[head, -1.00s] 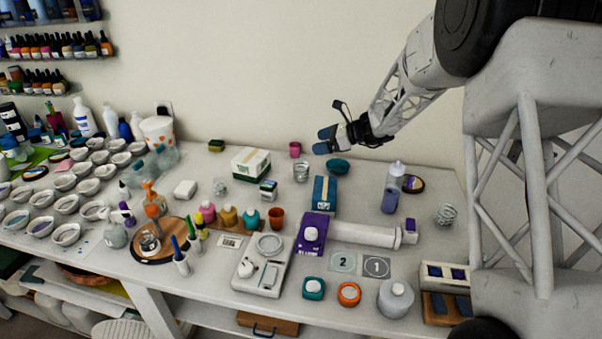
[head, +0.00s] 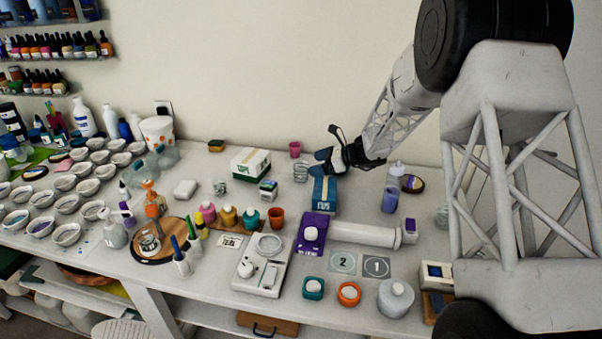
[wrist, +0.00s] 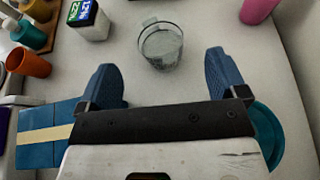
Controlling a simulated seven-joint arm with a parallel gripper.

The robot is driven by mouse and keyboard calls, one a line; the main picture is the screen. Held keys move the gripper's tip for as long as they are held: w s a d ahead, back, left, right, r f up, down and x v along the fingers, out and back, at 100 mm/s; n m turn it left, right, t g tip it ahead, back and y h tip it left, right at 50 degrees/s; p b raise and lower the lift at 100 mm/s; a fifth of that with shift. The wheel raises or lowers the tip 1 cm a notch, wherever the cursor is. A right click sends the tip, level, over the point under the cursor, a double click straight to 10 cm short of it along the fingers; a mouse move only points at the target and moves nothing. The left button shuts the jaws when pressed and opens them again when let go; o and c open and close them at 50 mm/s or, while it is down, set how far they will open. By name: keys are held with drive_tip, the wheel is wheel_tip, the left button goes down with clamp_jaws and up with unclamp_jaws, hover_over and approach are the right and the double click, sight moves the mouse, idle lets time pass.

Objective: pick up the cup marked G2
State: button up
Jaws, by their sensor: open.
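A clear cup (head: 301,173) with greyish contents stands upright on the table, left of my gripper (head: 321,163) in the head view. In the wrist view the same cup (wrist: 160,45) lies ahead of and between my open fingers (wrist: 160,78), apart from both. I cannot read a G2 mark on it. Other clear cups stand farther off: one (head: 220,187) left of the green-and-white box, and one (head: 150,241) on a round wooden board. My gripper is empty.
A blue box (head: 323,193) stands close by my gripper; in the wrist view it (wrist: 40,135) lies beside the left finger. A teal bowl (wrist: 268,135) is by the right finger. A pink cup (head: 295,149) stands behind the clear cup, an orange cup (head: 277,218) nearer the front.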

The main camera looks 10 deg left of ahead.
sight(301, 171)
drive_tip(key=shift+a, duration=0.2)
drive_tip(key=shift+x, duration=3.05)
drive_tip(key=c, duration=1)
